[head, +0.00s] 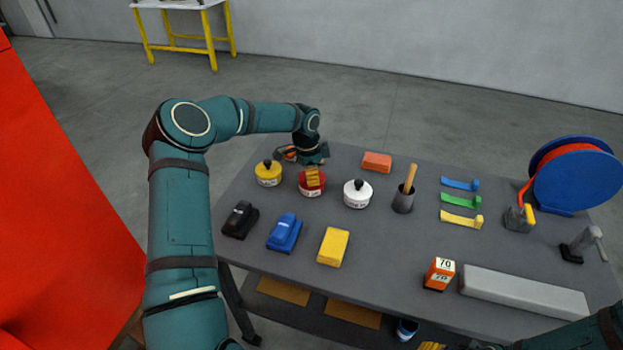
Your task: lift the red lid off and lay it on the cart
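The red lid (304,189) sits on a small round pot with a white labelled side, on the grey cart top (390,235). My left gripper (314,178) reaches in from behind, with its yellow-orange fingers over the lid's middle. The lid's knob is hidden there. I cannot tell whether the fingers are closed on it. The lid appears seated on its pot. Only part of my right arm shows at the bottom right corner; its gripper is out of view.
A yellow-lidded pot (268,178) and a white-lidded pot (357,196) flank the red one. Black (240,219) and blue (284,232) blocks and a yellow sponge-like block (333,246) lie in front. The cart's middle right is clear.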

